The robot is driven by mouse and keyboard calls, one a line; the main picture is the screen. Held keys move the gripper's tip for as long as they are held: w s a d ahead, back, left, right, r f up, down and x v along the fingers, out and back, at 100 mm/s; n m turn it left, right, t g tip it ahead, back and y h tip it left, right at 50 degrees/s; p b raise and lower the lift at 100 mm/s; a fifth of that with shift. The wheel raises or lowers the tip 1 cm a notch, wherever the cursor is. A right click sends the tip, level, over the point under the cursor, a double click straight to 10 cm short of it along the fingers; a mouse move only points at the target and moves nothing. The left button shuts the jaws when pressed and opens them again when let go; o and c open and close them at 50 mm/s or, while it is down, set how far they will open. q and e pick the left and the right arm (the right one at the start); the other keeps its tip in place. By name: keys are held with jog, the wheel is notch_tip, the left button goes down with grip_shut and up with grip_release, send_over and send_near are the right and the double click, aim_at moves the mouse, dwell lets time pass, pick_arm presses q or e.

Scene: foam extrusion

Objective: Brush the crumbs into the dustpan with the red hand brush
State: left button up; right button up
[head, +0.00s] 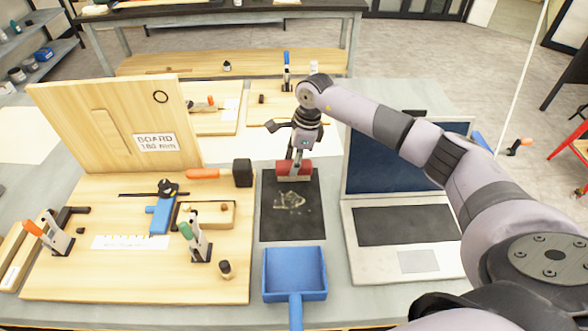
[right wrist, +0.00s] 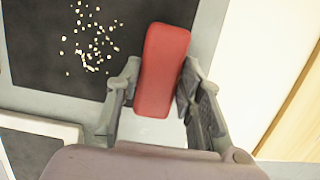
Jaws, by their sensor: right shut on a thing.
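The red hand brush (head: 294,168) is in my right gripper (head: 298,158), at the far end of a dark mat (head: 292,225). In the right wrist view the red brush body (right wrist: 163,70) sits between the two fingers of my right gripper (right wrist: 155,95). The pale crumbs (head: 290,200) lie in a loose patch on the mat, just nearer than the brush; they also show in the right wrist view (right wrist: 90,42). The blue dustpan (head: 294,272) lies at the near end of the mat with its handle toward me. My left gripper is not in view.
An open laptop (head: 405,235) stands close to the right of the mat. A wooden board (head: 135,270) with clamps lies on the left, with a black-headed mallet (head: 242,173) near the mat. An upright panel (head: 115,125) stands at the back left.

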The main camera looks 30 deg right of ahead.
jog(key=shift+r+p, duration=1.5)
jog(key=shift+r, duration=1.55)
jog(key=o, duration=0.7)
jog(key=c, duration=0.7)
jog(key=shift+s+a+n, duration=0.35)
jog(key=shift+s+n, duration=0.25)
jog(key=shift+n, duration=0.3)
jog(key=shift+s+a+n+g+h+p, duration=0.5)
jog(key=shift+s+a+n+g+p, duration=1.3)
jog(key=shift+s+n, duration=4.9)
jog(key=shift+w+a+f+n+t+b, duration=0.1)
jog(key=shift+w+f+n+b, duration=0.4)
jog(key=shift+f, duration=0.3)
jog(key=shift+w+a+f+n+t+b, duration=0.1)
jog(key=shift+w+f+n+b, duration=0.4)
jog(key=shift+f, duration=0.35)
jog(key=shift+w+a+f+n+t+b, duration=0.1)
jog(key=shift+w+f+n+b, duration=0.35)
jog(key=shift+f, duration=0.35)
